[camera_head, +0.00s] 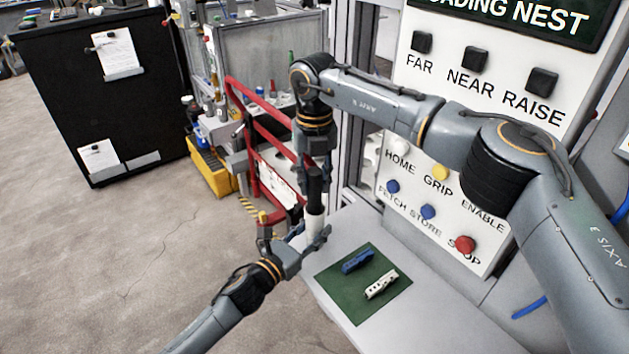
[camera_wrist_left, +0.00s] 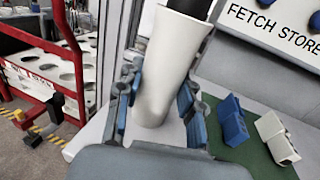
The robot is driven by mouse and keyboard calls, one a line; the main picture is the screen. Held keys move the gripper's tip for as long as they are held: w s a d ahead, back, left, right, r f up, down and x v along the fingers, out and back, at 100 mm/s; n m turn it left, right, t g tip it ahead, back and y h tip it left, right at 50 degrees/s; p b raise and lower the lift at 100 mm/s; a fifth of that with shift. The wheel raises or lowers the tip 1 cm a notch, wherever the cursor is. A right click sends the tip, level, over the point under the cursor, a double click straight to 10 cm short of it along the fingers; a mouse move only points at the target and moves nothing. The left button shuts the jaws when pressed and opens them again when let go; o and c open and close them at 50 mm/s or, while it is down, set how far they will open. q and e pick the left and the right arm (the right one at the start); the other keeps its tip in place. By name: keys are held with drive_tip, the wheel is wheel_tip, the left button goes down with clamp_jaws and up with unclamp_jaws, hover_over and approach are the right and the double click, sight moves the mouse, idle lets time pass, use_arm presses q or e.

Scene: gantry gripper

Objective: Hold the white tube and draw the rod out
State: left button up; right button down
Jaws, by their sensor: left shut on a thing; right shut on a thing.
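My right gripper (camera_head: 316,188) comes down from above, directly over the tube, and is shut on the rod. A dark piece (camera_wrist_left: 190,7) shows at the tube's upper mouth in the left wrist view. I cannot tell how much of it is rod and how much is gripper.
A green mat (camera_head: 340,290) on the table carries a blue block (camera_head: 357,262) and a white block (camera_head: 381,285). The button panel (camera_head: 436,190) rises behind the table. A red rail frame (camera_head: 262,140) stands behind the grippers. Open floor lies to the left.

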sight(315, 170)
use_arm(q)
drive_tip(key=shift+f, duration=0.1)
use_arm(e)
drive_tip(key=shift+r, duration=0.25)
drive_tip(key=shift+r, duration=1.3)
drive_tip(key=shift+r, duration=0.15)
drive_tip(key=shift+r, duration=1.35)
drive_tip(key=shift+r, duration=0.1)
drive_tip(key=shift+r, duration=1.35)
drive_tip(key=shift+r, duration=0.1)
drive_tip(key=shift+r, duration=1.45)
